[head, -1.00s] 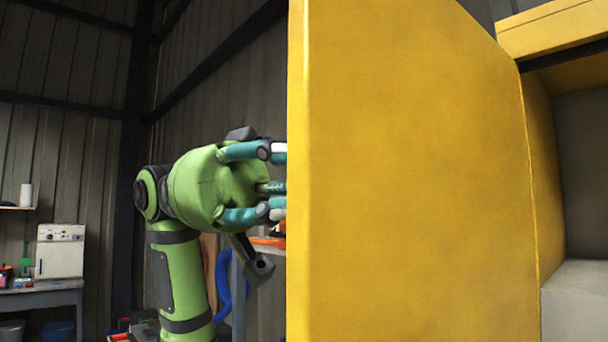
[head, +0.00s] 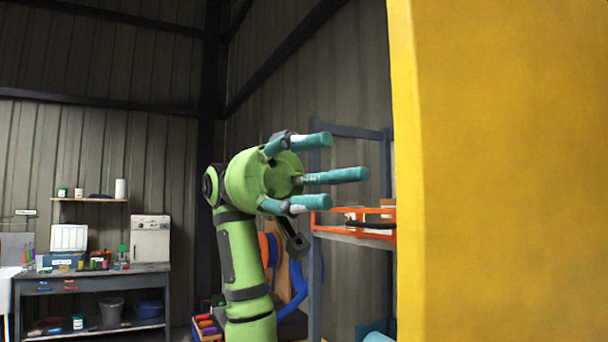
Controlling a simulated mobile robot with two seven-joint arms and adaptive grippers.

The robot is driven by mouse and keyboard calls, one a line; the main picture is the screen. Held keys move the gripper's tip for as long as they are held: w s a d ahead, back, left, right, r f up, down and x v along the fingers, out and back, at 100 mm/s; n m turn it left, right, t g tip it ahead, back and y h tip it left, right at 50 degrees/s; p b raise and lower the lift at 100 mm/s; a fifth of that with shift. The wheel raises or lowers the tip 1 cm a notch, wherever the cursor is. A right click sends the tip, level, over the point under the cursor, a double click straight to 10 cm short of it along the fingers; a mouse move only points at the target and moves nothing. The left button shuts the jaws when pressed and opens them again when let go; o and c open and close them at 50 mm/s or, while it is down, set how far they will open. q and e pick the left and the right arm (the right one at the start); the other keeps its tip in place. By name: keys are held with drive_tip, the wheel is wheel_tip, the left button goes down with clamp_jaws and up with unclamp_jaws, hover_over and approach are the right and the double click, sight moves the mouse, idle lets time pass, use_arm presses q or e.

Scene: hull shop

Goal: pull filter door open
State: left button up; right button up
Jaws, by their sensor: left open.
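The yellow filter door (head: 500,180) stands swung out and fills the right side of the head view. Its left edge runs upright down the picture. My left gripper (head: 335,175) is green with teal fingers that point right toward the door. The fingers are spread open and empty, and in the picture a gap separates them from the door's edge. The cabinet behind the door is out of the picture. My right gripper is not in view.
A metal shelf rack (head: 355,238) with an orange frame (head: 325,222) on it stands behind my left gripper. A workbench (head: 110,272) with small items and a white machine (head: 150,238) stand at the far left.

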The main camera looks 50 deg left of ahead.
use_arm(q)
drive_tip(key=shift+a, duration=1.65)
